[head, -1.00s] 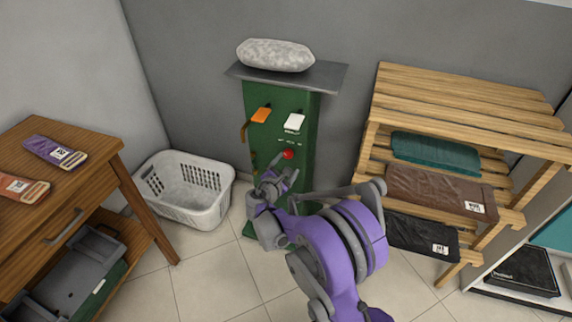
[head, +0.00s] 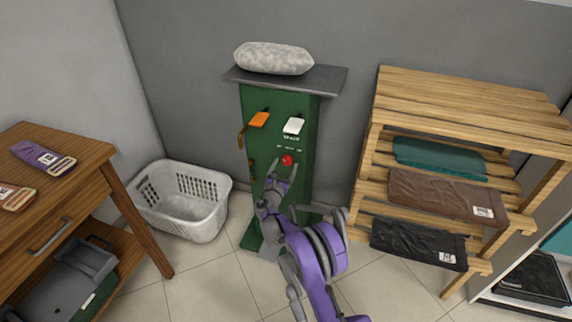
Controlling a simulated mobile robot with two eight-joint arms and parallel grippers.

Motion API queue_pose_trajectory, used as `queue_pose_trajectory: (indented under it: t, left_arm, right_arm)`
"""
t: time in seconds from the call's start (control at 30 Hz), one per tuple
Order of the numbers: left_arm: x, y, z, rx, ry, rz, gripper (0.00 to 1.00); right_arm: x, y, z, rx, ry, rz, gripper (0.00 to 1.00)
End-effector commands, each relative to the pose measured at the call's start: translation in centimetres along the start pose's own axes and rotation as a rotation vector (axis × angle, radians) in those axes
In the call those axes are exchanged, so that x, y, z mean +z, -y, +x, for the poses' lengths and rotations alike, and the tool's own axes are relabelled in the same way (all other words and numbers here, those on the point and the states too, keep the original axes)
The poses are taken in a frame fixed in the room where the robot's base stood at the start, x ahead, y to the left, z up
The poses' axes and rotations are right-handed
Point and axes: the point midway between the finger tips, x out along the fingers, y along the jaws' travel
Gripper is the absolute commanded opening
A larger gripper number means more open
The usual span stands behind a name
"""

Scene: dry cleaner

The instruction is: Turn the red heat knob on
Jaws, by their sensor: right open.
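The red heat knob (head: 287,160) is a small round knob on the front of the green press cabinet (head: 262,150), below the white switch (head: 293,126) and the orange switch (head: 259,119). My right gripper (head: 284,172) is open, its fingers pointing up toward the knob from just below it. The fingertips look very close to the knob; I cannot tell whether they touch it. The knob's face shows, but its setting is too small to read. My left gripper is not in view.
A grey padded roll (head: 273,58) lies on the cabinet's top plate. A white laundry basket (head: 183,205) stands on the floor to the left, beside a wooden desk (head: 90,165). A slatted wooden rack (head: 470,100) with folded garments stands to the right.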

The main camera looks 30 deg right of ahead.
Motion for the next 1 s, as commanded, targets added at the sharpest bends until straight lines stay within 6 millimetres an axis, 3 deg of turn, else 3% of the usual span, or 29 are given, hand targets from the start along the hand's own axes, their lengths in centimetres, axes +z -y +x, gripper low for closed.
queue_pose_trajectory:
  t: [0.2, 0.47, 0.93, 1.0]
  left_arm:
    - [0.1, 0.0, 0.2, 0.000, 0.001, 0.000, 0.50]
    - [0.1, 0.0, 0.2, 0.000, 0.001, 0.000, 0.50]
    - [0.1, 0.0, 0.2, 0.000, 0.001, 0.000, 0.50]
    - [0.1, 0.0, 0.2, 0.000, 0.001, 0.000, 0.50]
  right_arm:
    - [0.0, 0.0, 1.8, 0.000, 0.000, 0.000, 0.82]
    - [0.0, 0.0, 1.9, 0.000, 0.000, 0.001, 0.82]
    - [0.0, 0.0, 1.8, 0.000, -0.001, 0.001, 0.01]
    - [0.0, 0.0, 1.8, 0.000, -0.001, 0.001, 0.00]
